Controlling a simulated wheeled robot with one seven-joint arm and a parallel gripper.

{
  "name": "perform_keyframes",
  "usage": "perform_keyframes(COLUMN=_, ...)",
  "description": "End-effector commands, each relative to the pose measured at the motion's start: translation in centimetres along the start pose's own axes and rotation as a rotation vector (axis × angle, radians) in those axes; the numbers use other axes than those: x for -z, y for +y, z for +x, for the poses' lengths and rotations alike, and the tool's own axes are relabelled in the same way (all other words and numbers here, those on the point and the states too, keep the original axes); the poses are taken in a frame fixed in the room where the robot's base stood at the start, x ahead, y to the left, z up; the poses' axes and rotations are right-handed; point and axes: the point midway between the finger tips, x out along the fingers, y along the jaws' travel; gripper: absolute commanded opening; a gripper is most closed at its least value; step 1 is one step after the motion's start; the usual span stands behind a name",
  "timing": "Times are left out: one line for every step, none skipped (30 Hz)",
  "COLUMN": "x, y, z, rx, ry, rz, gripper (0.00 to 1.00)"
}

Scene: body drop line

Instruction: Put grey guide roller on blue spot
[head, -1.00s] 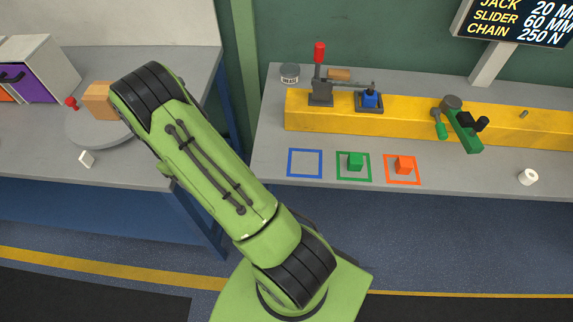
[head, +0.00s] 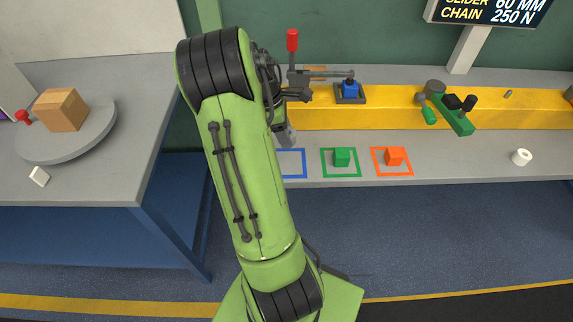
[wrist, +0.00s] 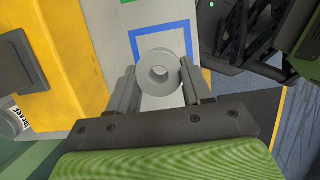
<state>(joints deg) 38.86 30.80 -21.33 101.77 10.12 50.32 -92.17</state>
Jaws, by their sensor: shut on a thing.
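The grey guide roller (wrist: 158,66), a short ring with a centre hole, sits between the fingers of my gripper (wrist: 160,80) in the wrist view. My gripper is shut on it. The blue spot, a blue square outline (wrist: 160,28), lies on the grey bench just beyond the roller in that view, and the roller covers part of it from this angle. In the head view my gripper (head: 286,134) hangs above and behind the blue spot (head: 304,163), whose left part my arm hides. The roller's height above the bench cannot be told.
A green block (head: 341,157) and an orange block (head: 395,156) stand in their own outlines to the right. A yellow beam (head: 400,118) with a toggle clamp, a blue part and a green tool runs behind. A white roller (head: 521,157) stands far right.

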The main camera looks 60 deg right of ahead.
Motion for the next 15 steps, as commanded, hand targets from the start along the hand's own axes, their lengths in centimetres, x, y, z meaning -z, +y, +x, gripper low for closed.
perform_keyframes(x=0.3, y=-0.1, z=1.1, rx=0.004, ry=0.0, rz=-0.002, gripper=0.01)
perform_keyframes(x=0.5, y=-0.1, z=1.7, rx=0.005, ry=0.0, rz=-0.002, gripper=0.01)
perform_keyframes(x=0.8, y=-0.1, z=2.6, rx=0.004, ry=0.0, rz=-0.001, gripper=0.01)
perform_keyframes(x=1.0, y=-0.1, z=3.3, rx=0.006, ry=-0.001, rz=-0.002, gripper=0.01)
perform_keyframes(x=1.2, y=-0.1, z=3.9, rx=0.005, ry=-0.001, rz=-0.002, gripper=0.01)
perform_keyframes(x=1.4, y=-0.1, z=4.6, rx=0.005, ry=-0.001, rz=-0.002, gripper=0.01)
perform_keyframes(x=1.6, y=-0.1, z=5.0, rx=0.004, ry=0.0, rz=-0.002, gripper=0.01)
perform_keyframes(x=1.8, y=-0.1, z=5.5, rx=0.004, ry=0.0, rz=-0.002, gripper=0.01)
perform_keyframes(x=2.0, y=-0.1, z=6.1, rx=0.004, ry=0.0, rz=-0.001, gripper=0.01)
perform_keyframes(x=2.1, y=-0.1, z=6.7, rx=0.004, ry=0.0, rz=-0.001, gripper=0.01)
perform_keyframes(x=2.4, y=-0.1, z=7.4, rx=0.004, ry=0.0, rz=0.0, gripper=0.01)
perform_keyframes(x=2.6, y=-0.1, z=8.3, rx=0.005, ry=0.0, rz=-0.001, gripper=0.01)
perform_keyframes(x=2.8, y=-0.1, z=8.8, rx=0.004, ry=0.0, rz=-0.002, gripper=0.01)
perform_keyframes(x=2.9, y=-0.1, z=9.1, rx=0.004, ry=0.0, rz=-0.002, gripper=0.01)
perform_keyframes(x=3.0, y=-0.1, z=9.2, rx=0.003, ry=0.0, rz=-0.002, gripper=0.01)
